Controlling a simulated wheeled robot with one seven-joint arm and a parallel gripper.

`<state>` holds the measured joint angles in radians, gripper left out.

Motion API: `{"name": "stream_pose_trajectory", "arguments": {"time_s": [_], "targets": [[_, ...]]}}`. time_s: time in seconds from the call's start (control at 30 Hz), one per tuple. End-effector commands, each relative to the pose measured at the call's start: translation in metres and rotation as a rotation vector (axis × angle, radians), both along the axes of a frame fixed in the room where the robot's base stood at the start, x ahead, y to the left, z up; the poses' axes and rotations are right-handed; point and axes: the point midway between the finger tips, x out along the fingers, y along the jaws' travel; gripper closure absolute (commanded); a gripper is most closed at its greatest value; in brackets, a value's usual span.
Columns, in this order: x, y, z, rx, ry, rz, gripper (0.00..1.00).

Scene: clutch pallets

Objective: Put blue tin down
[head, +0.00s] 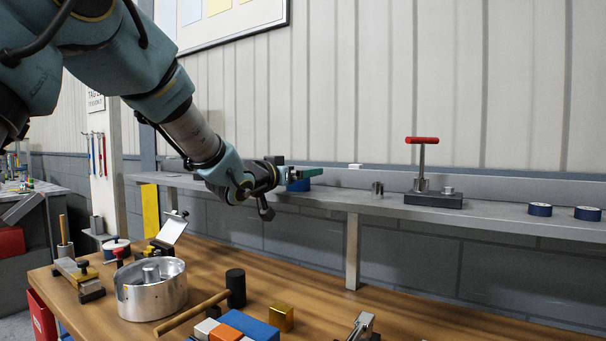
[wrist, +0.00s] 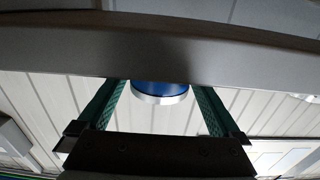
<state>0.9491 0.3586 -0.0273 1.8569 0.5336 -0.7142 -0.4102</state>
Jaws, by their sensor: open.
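A blue tin (head: 299,186) is on the grey wall shelf (head: 470,212), just under my gripper's green finger in the head view. My gripper (head: 308,173) reaches over the shelf from the left. In the wrist view the blue tin (wrist: 160,90) with a pale rim shows between the two green fingers of my gripper (wrist: 159,104). The fingers are spread, with a visible gap on each side of the tin. The shelf's edge hides part of the tin in the wrist view.
Two dark blue round tins (head: 564,211) stand at the shelf's right end. A red-handled tool on a dark block (head: 433,200) and a small metal cylinder (head: 377,189) stand between. The wooden bench (head: 330,300) below holds a metal housing (head: 152,290) and a mallet (head: 195,312).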

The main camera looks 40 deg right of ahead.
Motion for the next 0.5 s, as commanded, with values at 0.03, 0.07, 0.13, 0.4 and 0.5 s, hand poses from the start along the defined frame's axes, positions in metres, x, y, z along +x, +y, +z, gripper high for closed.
{"name": "stream_pose_trajectory", "arguments": {"time_s": [0.03, 0.07, 0.13, 0.4, 0.5], "targets": [[-0.003, 0.011, -0.003, -0.001, 0.0, 0.001, 0.0], [-0.004, 0.017, -0.002, -0.003, -0.002, 0.002, 0.0], [-0.008, 0.032, -0.002, -0.002, -0.003, 0.002, 0.0], [-0.021, 0.081, -0.001, -0.001, -0.002, 0.001, 0.0], [-0.024, 0.091, -0.001, -0.001, -0.001, 0.0, 0.0]]}}
